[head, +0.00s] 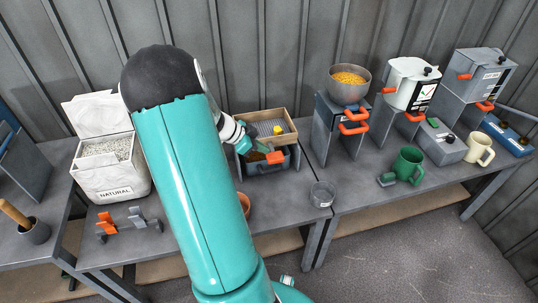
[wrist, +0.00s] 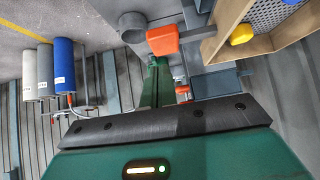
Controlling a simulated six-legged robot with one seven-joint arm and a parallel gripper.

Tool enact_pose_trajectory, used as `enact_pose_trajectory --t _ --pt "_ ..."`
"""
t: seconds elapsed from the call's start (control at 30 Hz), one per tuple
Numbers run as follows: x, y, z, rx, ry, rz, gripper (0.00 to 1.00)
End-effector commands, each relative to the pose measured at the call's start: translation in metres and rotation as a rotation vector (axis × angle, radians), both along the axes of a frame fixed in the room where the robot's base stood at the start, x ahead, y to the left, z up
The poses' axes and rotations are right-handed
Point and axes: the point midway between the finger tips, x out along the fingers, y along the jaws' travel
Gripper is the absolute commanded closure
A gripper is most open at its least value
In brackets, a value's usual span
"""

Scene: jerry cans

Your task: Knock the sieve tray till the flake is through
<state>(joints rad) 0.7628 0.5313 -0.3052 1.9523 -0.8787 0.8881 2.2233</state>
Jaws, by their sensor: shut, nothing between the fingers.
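The sieve tray (head: 292,114) is a shallow wooden frame with a mesh floor on the middle table. A yellow piece (head: 278,129) shows inside it. My gripper (head: 257,152) is shut and empty at the tray's front left, close to the handle. Its green fingers show in the wrist view (wrist: 158,72). I cannot tell whether it touches the tray.
A white "NATURAL" bin (head: 112,172) stands left, with orange and grey clips (head: 106,224) before it. Right are a bowl of yellow pellets (head: 348,91) and a green mug (head: 407,166). My arm hides part of the table.

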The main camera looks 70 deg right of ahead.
Motion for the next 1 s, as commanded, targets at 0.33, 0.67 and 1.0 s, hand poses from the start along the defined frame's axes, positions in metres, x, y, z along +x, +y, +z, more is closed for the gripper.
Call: enact_pose_trajectory --t 0.33,0.67,1.0 --pt "0.032 0.023 0.040 -0.002 -0.001 0.001 1.00" --pt "0.034 0.026 0.043 -0.001 -0.001 0.000 1.00" --pt "0.034 0.026 0.042 -0.001 -0.001 0.000 1.00"
